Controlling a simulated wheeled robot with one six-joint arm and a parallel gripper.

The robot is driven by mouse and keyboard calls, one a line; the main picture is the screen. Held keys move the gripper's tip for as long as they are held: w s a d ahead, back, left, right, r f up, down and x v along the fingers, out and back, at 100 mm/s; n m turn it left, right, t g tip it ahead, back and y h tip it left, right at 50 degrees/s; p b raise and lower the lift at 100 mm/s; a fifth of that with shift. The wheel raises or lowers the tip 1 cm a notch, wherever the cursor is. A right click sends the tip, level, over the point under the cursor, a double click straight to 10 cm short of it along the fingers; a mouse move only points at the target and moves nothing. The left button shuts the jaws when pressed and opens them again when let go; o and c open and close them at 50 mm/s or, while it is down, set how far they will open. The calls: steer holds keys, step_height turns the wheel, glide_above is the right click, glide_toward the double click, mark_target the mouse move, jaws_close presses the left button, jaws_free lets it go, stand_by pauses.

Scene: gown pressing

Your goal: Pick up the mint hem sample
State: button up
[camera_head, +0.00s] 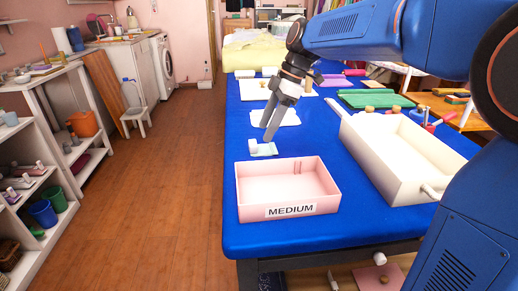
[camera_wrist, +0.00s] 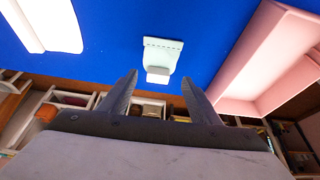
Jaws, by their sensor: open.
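The mint hem sample (camera_head: 264,151) is a small pale mint piece with a white block-like part, lying on the blue table behind the pink bin. In the wrist view the sample (camera_wrist: 163,50) lies ahead, with a stitched line across its wide end and the white block at its narrow end. My gripper (camera_head: 269,136) is open and empty, tilted downward close to the sample. In the wrist view the fingers (camera_wrist: 160,78) are spread apart, and the white block shows between their tips. I cannot tell the exact height gap.
The pink bin (camera_head: 288,211) labelled MEDIUM stands just in front of the sample. A deep cream tray (camera_head: 393,196) stands to the right. A pale flat piece (camera_head: 286,118) lies behind. Bare blue table surrounds the sample.

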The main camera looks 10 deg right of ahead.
mark_target(259, 149)
steer(key=shift+a+x, duration=0.15)
steer(key=shift+x, duration=1.25)
steer(key=shift+a+x, duration=0.1)
steer(key=shift+x, duration=1.25)
steer(key=shift+w+r, duration=0.1)
steer(key=shift+c, duration=0.6)
steer(key=c, duration=0.5)
